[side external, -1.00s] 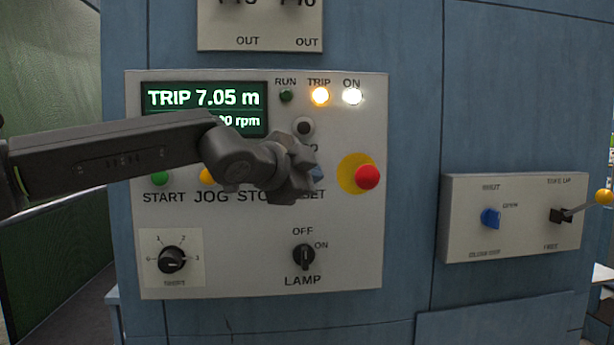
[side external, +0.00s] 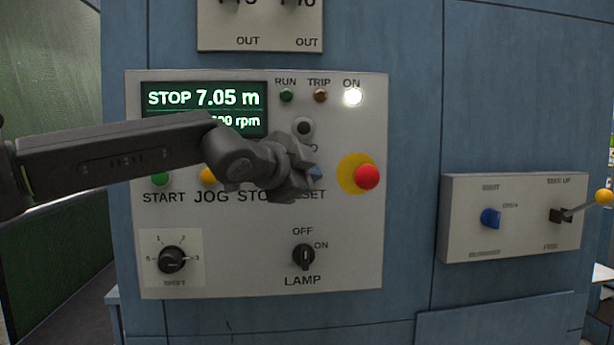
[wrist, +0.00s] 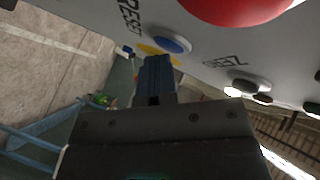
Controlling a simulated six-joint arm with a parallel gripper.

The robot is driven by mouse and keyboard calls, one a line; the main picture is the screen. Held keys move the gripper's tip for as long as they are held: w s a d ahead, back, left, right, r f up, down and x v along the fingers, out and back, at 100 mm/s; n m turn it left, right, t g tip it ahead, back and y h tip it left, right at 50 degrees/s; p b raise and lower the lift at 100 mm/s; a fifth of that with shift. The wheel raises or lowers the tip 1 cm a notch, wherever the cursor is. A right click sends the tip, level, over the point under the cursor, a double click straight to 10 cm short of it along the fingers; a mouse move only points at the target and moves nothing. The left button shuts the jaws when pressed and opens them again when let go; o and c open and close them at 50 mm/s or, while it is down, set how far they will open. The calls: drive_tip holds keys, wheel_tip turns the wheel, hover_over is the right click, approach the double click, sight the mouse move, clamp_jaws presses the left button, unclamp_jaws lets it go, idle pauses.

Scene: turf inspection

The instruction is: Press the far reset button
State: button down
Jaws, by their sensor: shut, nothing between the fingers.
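The blue reset button (side external: 317,172) is on the grey control panel (side external: 345,230), above the partly covered RESET label. My gripper (side external: 305,174) is right in front of it and hides its left part. In the wrist view the blue button (wrist: 173,44) shows beside the word RESET, just past the tips of my shut, empty gripper (wrist: 157,60). I cannot tell whether the tips touch it. The display (side external: 204,98) reads STOP 7.05 m. The trip lamp (side external: 320,95) is dark and the ON lamp (side external: 352,96) is lit white.
A red mushroom button (side external: 367,176) on a yellow disc stands out just right of my gripper. A dark button (side external: 303,128) is above it, and the lamp switch (side external: 303,256) is below. A second panel (side external: 470,245) with a blue knob and a lever is to the right.

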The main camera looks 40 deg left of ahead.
idle(0.3)
drive_tip(key=shift+s+d, duration=0.65)
drive_tip(key=s+d, duration=0.3)
drive_tip(key=shift+s+d, duration=0.25)
drive_tip(key=shift+s, duration=0.05)
idle(0.9)
drive_tip(key=s+a+f+n+g+y, duration=0.1)
drive_tip(key=s+a+f+n+g, duration=0.35)
drive_tip(key=s+a+f, duration=0.5)
drive_tip(key=s+a+f+n+g, duration=0.1)
drive_tip(key=s+f+n+g, duration=0.1)
drive_tip(key=s+f, duration=0.6)
drive_tip(key=s+a+f+n+g+h, duration=0.1)
drive_tip(key=s+a+f+n+g, duration=0.1)
drive_tip(key=s+f+n, duration=0.3)
drive_tip(key=s+f+g, duration=0.1)
drive_tip(key=s+f, duration=0.2)
drive_tip(key=shift+s+f, duration=0.2)
